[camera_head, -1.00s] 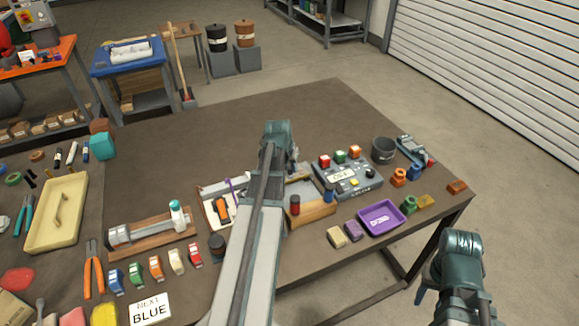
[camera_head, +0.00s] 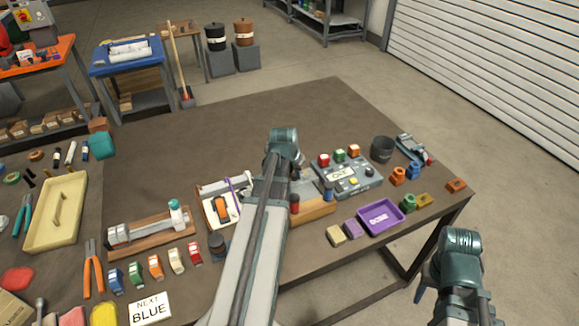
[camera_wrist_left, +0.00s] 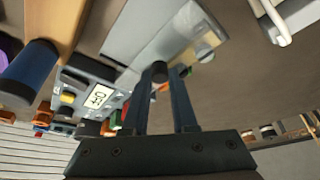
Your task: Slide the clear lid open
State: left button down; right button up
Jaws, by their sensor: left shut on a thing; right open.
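The wooden box (camera_head: 318,210) stands on the table right of my left forearm, which hides much of it. In the left wrist view, a pale grey, see-through-looking panel, apparently the clear lid (camera_wrist_left: 140,32), lies just beyond the fingers. My left gripper (camera_wrist_left: 160,78) is shut on a small dark round knob (camera_wrist_left: 160,70) at the panel's near edge. In the head view its fingertips are hidden behind the arm. How far the lid is open cannot be told. My right gripper (camera_head: 422,290) is off the table's front right edge, away from the box, open, its fingers mostly hidden.
An open tray with an orange item (camera_head: 221,208) is left. The back of the table is clear.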

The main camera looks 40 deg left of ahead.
aim_at(299, 183)
pick_arm(q)
jog(key=d, duration=0.1)
jog(key=s+d, duration=0.1)
jog(key=shift+s+d, duration=0.25)
jog(key=shift+d, duration=0.1)
jog(key=shift+w+a, duration=0.1)
jog(key=c, duration=0.7)
grip_release()
jog(key=p+v, duration=1.2)
jog(key=v, duration=0.2)
jog(key=shift+p, duration=0.35)
jog(key=shift+w+f, duration=0.1)
